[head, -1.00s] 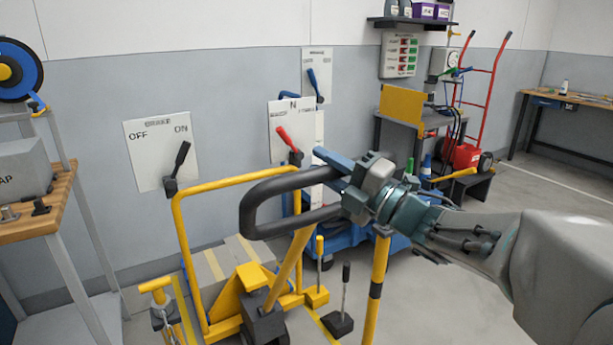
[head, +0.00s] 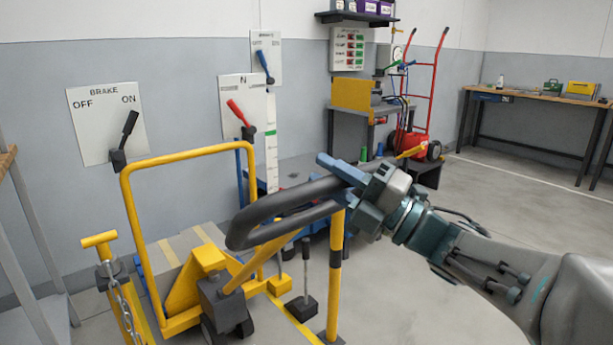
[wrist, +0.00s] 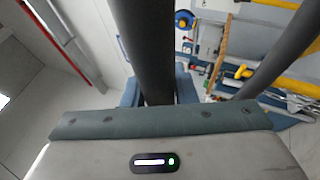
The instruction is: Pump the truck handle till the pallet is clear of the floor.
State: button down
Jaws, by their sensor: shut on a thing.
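The truck handle (head: 285,205) is a black loop on a yellow shaft (head: 262,256), which slopes down to the pump block and wheel (head: 222,305) of the yellow truck. My gripper (head: 347,190) is shut on the right end of the loop, its blue fingers around the bar. In the wrist view the black bar (wrist: 143,45) runs between the fingers. A striped grey-brown surface (head: 172,250) lies low behind the yellow frame (head: 128,215). I cannot tell whether it is the pallet, and any gap to the floor is hidden.
A yellow-black post (head: 336,275) stands just below my gripper. A chained yellow post (head: 112,275) is at left. A brake panel (head: 88,140) and lever panels are on the wall. A red hand truck (head: 433,95) and a bench (head: 545,97) stand behind. Right-hand floor is clear.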

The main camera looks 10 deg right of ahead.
jog(key=shift+s+d+f, duration=0.2)
jog(key=shift+s+f, duration=0.05)
jog(key=shift+s, duration=0.05)
jog(key=c, duration=1.2)
grip_release()
jog(key=shift+o, duration=0.2)
jog(key=shift+s+d, duration=0.1)
jog(key=v, duration=1.3)
jog(key=shift+s+d, duration=0.2)
jog(key=shift+d, duration=0.05)
